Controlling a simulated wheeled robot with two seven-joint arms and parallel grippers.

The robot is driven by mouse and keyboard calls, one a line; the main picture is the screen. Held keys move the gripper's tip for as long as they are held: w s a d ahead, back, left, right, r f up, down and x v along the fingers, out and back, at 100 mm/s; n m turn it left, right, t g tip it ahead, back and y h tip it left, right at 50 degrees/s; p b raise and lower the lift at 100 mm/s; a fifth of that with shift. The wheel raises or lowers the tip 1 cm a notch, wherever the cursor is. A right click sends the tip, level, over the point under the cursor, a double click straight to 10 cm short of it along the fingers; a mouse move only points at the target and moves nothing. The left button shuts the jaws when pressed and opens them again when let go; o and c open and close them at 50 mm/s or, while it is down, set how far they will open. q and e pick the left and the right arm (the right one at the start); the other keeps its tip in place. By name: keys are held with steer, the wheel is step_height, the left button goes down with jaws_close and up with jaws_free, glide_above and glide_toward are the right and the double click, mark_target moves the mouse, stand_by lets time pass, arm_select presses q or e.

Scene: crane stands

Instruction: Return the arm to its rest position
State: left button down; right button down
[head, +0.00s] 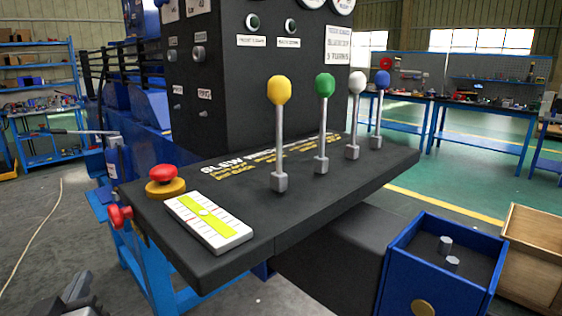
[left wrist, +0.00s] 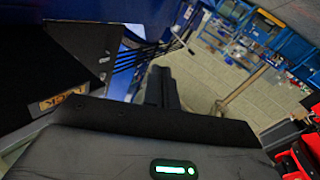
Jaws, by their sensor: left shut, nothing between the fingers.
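My left gripper (head: 78,290) shows at the bottom left corner of the head view, low over the grey floor and left of the console, apart from it. In the left wrist view its fingers (left wrist: 161,86) are together and hold nothing. Most of my left arm is out of the head view. My right gripper is not in view.
The black console (head: 235,225) carries a red button (head: 163,174), a level gauge (head: 208,221) and levers with yellow (head: 279,90), green (head: 325,85), white and blue knobs. A red-handled lever (head: 120,215) is at its left edge. A blue box (head: 400,265) stands at right. Floor at left is mostly clear.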

arm_select(q)
steer(key=s+d+f+m+g+h, duration=0.1)
steer(key=s+d+f+m+g, duration=0.2)
steer(key=f, duration=0.4)
steer(key=s+d+f+g+h, duration=0.2)
steer(key=s+f+g, duration=0.25)
steer(key=f, duration=0.25)
steer(key=s+d+f+m+g+h, duration=0.3)
steer(key=s+d+f+m+g, duration=0.25)
steer(key=s+d, duration=0.4)
steer(key=w+d+f+t+h, duration=0.2)
steer(key=w+d+f+t, duration=0.1)
steer(key=f, duration=0.5)
steer(key=w+t, duration=0.1)
steer(key=t, duration=0.1)
steer(key=shift+d+t+h, duration=0.25)
steer(key=shift+t+h, duration=0.05)
steer(key=shift+t, duration=0.1)
steer(key=shift+w+d+f, duration=0.1)
